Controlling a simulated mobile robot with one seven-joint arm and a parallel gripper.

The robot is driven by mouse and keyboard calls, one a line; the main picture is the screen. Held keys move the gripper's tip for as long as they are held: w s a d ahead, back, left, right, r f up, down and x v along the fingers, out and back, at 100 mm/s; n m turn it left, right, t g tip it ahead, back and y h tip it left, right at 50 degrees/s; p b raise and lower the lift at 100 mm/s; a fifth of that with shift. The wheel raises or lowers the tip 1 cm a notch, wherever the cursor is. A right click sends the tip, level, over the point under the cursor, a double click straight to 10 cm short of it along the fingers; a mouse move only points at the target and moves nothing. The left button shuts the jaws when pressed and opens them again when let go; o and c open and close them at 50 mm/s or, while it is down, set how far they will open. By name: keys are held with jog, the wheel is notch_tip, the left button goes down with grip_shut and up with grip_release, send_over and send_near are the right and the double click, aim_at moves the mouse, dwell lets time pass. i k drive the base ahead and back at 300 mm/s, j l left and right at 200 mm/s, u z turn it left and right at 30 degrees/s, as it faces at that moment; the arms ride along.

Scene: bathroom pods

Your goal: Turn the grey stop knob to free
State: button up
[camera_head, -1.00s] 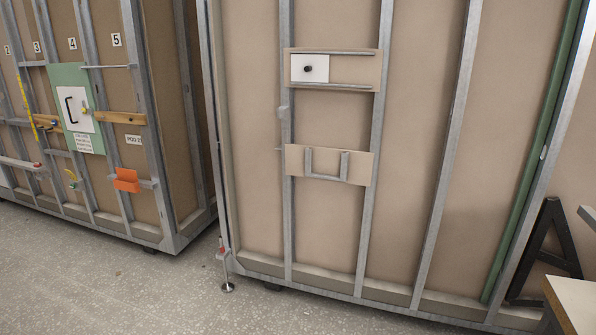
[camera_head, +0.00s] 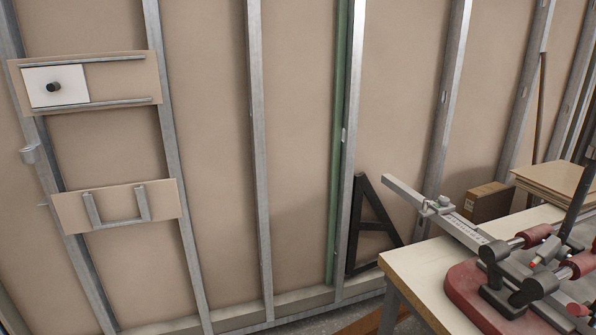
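A grey metal rail (camera_head: 465,229) with scale markings reaches out over the left edge of a workbench at the right. A small stop block (camera_head: 437,208) sits on the rail, with a small pale grey-green knob (camera_head: 445,200) on it. The knob is too small here to tell which way it is turned. The rail leads to a red-based machine (camera_head: 478,292) with black and red cylindrical parts on the bench, cut off by the right edge. My gripper is not in view.
The workbench (camera_head: 412,266) has a pale top. A black angled frame (camera_head: 357,225) leans against the studded wall. Boards (camera_head: 555,182) and a brown box (camera_head: 487,203) lie behind the bench.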

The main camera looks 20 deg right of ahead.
aim_at(443, 200)
jog(key=i+z, duration=0.25)
jog(key=z, duration=0.15)
jog(key=i+j+z, duration=0.2)
jog(key=z, duration=0.25)
jog(key=i+j+z, duration=0.2)
jog(key=z, duration=0.2)
jog(key=i+j+z, duration=0.15)
jog(key=z, duration=0.25)
jog(key=i+j+z, duration=0.1)
jog(key=j+z, duration=0.3)
jog(key=i+j+z, duration=0.1)
jog(key=j+z, duration=0.6)
jog(key=j, duration=0.25)
jog(key=i+j+z, duration=0.15)
jog(key=j, duration=0.15)
jog(key=i+j+z, duration=0.1)
jog(key=j, duration=0.2)
jog(key=i+j+z, duration=0.15)
jog(key=j, duration=0.15)
jog(key=i+j, duration=0.15)
jog(key=i, duration=0.35)
jog(key=z, duration=0.05)
